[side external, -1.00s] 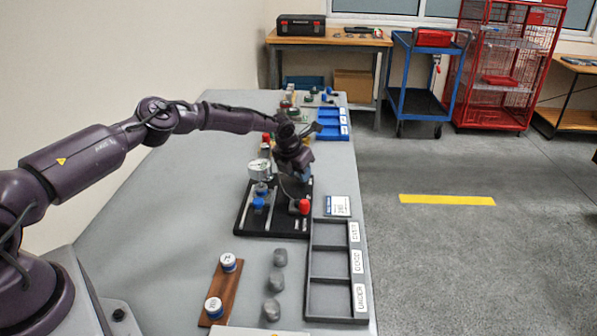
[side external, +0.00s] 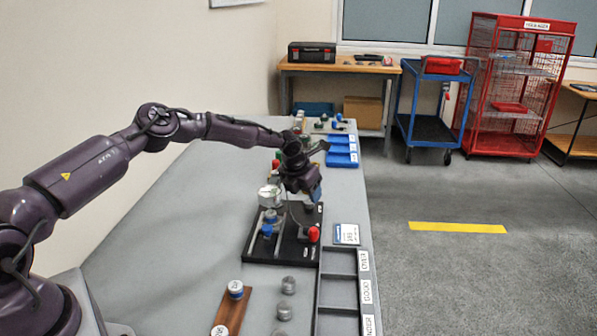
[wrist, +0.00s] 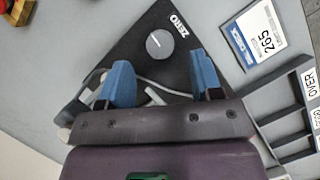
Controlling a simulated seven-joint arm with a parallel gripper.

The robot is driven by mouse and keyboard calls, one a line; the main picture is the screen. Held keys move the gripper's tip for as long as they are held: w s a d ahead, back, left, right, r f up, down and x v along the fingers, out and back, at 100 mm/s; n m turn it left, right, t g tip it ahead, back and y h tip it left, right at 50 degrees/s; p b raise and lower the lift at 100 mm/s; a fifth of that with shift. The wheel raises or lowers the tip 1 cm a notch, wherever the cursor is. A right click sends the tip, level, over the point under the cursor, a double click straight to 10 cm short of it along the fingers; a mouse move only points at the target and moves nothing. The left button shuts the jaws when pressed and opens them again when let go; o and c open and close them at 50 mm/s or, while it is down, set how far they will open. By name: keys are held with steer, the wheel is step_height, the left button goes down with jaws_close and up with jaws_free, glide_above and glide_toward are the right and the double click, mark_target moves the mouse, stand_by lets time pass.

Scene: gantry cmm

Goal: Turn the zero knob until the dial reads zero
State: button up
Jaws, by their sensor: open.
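The zero knob (wrist: 159,43) is a round grey knob with a pale line on its top, beside the word ZERO on a black base plate (side external: 253,246). My gripper (wrist: 160,65) is open, its two blue fingers apart; in the wrist view the knob shows between and just beyond the fingertips. I cannot tell their height above it. In the side view my gripper (side external: 313,195) points down over the far right part of the plate, and the knob there is hard to make out. The dial (side external: 269,196) is white, seen obliquely; its reading is not legible.
A red knob (side external: 313,234) and blue parts (side external: 268,222) stand on the plate. A card reading 265 (wrist: 257,36) lies beside it. A grey sorting tray (side external: 338,287) and a brown rack (side external: 233,308) are nearer the camera. A blue tray (side external: 343,151) lies behind.

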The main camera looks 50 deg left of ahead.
mark_target(309, 201)
steer(key=v, duration=0.9)
steer(key=shift+r, duration=0.25)
steer(key=shift+s, duration=0.15)
steer(key=w+f+n, duration=0.1)
steer(key=f, duration=0.3)
steer(key=w+f+n+y, duration=0.1)
steer(key=w+f, duration=0.1)
steer(key=f, duration=0.2)
steer(key=w+a+f+n, duration=0.1)
steer(key=w+f, duration=0.1)
steer(key=f, duration=0.2)
steer(key=shift+n, duration=0.3)
